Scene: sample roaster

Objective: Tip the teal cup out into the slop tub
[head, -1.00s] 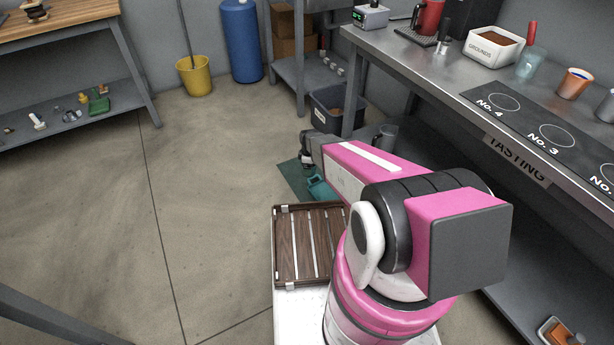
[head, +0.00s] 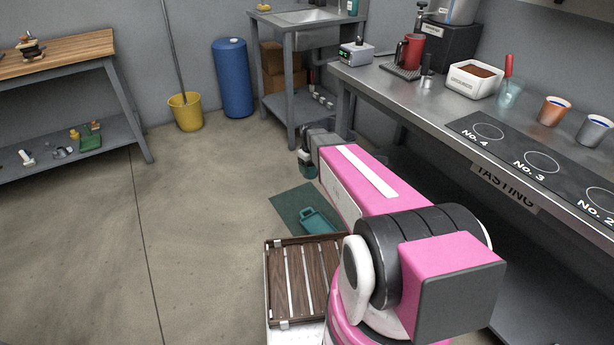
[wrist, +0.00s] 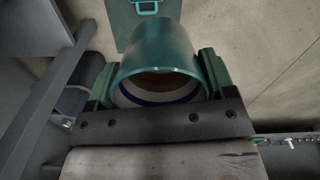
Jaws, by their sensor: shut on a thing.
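My gripper (wrist: 158,88) is shut on the teal cup (wrist: 160,50), with one green finger on each side of it. The wrist view looks into the cup's mouth, where a pale inside, a blue band and something brown show. In the head view the cup (head: 308,170) is a small dark teal shape at the end of my arm, above the floor. Its exact tilt is hard to tell. The slop tub cannot be made out now; my arm covers the area below the near end of the counter.
A teal handled object (head: 318,221) lies on a dark green mat (head: 290,208) on the floor. A steel counter (head: 420,108) with cups and a grounds bin (head: 475,80) runs along the right. A yellow bucket (head: 186,112) and blue cylinder (head: 233,80) stand behind. Left floor is clear.

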